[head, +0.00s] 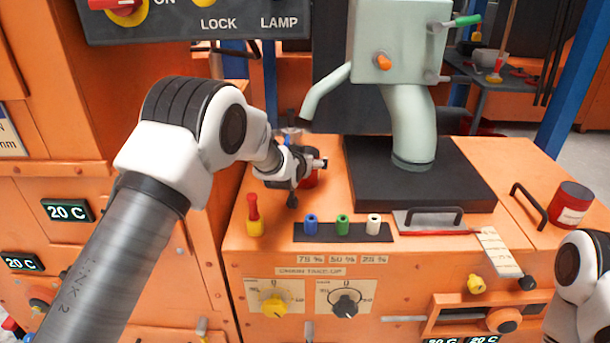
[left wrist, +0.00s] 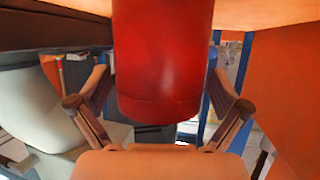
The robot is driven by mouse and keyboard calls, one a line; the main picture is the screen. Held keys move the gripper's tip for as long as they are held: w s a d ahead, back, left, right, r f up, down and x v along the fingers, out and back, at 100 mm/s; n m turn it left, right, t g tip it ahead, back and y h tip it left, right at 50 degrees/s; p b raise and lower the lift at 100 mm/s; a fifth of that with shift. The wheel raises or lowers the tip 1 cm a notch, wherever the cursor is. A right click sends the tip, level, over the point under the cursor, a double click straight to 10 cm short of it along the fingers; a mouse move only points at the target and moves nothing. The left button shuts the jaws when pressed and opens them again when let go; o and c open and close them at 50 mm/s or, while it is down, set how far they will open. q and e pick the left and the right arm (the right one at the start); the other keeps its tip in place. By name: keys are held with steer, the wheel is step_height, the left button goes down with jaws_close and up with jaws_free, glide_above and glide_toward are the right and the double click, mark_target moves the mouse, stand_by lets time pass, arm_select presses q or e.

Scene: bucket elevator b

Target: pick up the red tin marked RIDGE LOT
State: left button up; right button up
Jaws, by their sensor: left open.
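A red tin (head: 311,179) stands at the back left of the orange bench top, mostly hidden behind my left gripper (head: 303,166). In the left wrist view the red tin (left wrist: 165,60) fills the middle, between the two spread fingers of my left gripper (left wrist: 160,85). The fingers are open, with gaps visible beside the tin lower in the picture. No label shows on this side of it. A second red tin (head: 570,204) with a white label stands at the far right; its print is too small to read. My right gripper is out of view.
A black plinth (head: 425,178) with a pale green machine (head: 405,100) stands right of the left gripper. In front are a red-and-yellow bottle-shaped object (head: 254,215) and a dark strip (head: 330,235) with blue, green and white pegs. A black handle (head: 434,215) rises farther right.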

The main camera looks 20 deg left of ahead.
arm_select(q)
steer(key=shift+r, duration=0.1)
steer(key=c, duration=1.2)
steer(key=shift+r, duration=0.1)
